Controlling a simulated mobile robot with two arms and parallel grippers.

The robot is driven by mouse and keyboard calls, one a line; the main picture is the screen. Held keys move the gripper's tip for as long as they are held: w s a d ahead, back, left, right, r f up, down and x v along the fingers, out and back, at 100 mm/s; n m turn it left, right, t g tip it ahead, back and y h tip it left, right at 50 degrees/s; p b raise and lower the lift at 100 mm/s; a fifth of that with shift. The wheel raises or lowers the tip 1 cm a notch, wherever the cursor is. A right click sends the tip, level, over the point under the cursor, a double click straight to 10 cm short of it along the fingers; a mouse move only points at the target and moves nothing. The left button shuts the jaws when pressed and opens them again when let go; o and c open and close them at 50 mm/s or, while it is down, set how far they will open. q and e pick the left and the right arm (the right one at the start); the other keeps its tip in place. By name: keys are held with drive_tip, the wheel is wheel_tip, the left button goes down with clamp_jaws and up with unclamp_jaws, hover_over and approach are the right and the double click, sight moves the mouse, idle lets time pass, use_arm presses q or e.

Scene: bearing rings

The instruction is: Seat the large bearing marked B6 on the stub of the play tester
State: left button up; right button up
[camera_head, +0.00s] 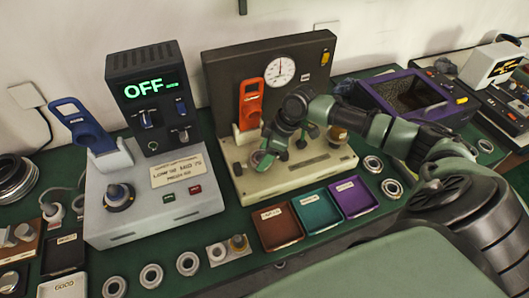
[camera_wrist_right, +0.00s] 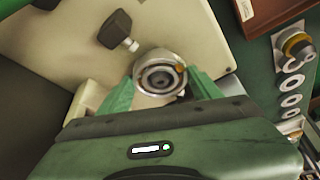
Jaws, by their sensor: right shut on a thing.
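The play tester (camera_head: 297,165) is a beige base with a dark back panel, a round dial and an orange lever. My right gripper (camera_head: 270,148) reaches over the left part of its base. In the right wrist view its green fingers (camera_wrist_right: 160,92) are shut on a metal bearing ring (camera_wrist_right: 159,76). The ring also shows below the fingers in the head view (camera_head: 262,160). It is at the stub's place, with a dark round centre in its bore. I cannot tell whether it is seated or just above. No B6 mark is readable. My left gripper is out of view.
A grey machine (camera_head: 158,195) reading OFF, with a blue lever, stands left. Brown (camera_head: 278,228), teal (camera_head: 316,213) and purple (camera_head: 352,197) trays lie in front of the tester. Several loose rings lie along the front. A black knob (camera_wrist_right: 115,28) is close to the held ring.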

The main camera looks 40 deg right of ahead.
drive_tip(key=shift+f, duration=0.4)
